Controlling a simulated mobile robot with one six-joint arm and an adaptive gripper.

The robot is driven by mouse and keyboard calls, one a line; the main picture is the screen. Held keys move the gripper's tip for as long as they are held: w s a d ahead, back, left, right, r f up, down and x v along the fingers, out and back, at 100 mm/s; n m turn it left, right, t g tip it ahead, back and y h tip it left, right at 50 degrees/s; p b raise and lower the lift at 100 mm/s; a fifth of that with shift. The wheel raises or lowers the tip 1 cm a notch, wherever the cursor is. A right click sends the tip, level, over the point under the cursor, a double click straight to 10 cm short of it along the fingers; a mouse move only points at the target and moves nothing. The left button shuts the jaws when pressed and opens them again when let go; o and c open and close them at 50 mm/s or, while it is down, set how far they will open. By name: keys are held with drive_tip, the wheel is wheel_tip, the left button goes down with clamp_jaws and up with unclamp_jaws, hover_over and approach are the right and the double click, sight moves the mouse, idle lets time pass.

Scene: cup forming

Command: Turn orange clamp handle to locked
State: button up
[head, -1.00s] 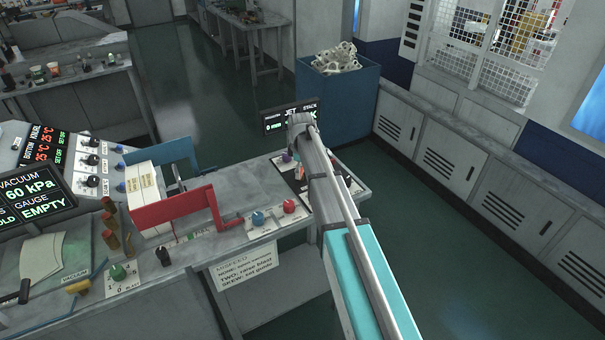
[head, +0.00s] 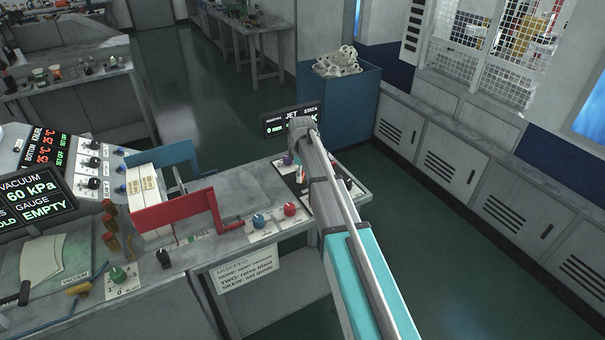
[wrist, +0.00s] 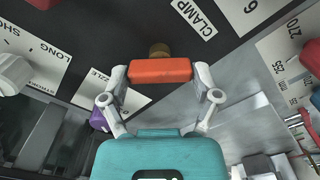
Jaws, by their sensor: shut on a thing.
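The orange clamp handle (wrist: 160,71) is a short block on a brass pivot (wrist: 159,50), below the CLAMP label (wrist: 193,18) in the wrist view. It lies crosswise in that picture, nearly level. My gripper (wrist: 160,75) has one finger at each end of the handle and is shut on it. In the head view my arm comes in from the lower right and covers much of the panel at the bench's right end. My gripper and its hold on the handle cannot be made out there.
A purple knob (wrist: 101,119) sits just left of my gripper, and a white knob (wrist: 12,74) farther left. Blue (head: 258,221) and red (head: 290,209) knobs stand left of my arm. A small display (head: 291,120) and a blue bin (head: 345,100) are behind.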

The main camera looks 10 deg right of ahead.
drive_tip(key=shift+w+d+m, duration=0.1)
drive_tip(key=shift+w+m, duration=0.05)
drive_tip(key=shift+m, duration=0.15)
drive_tip(key=m, duration=0.8)
drive_tip(key=shift+w, duration=0.1)
drive_tip(key=shift+m, duration=0.3)
drive_tip(key=o, duration=1)
drive_tip(key=shift+c, duration=0.2)
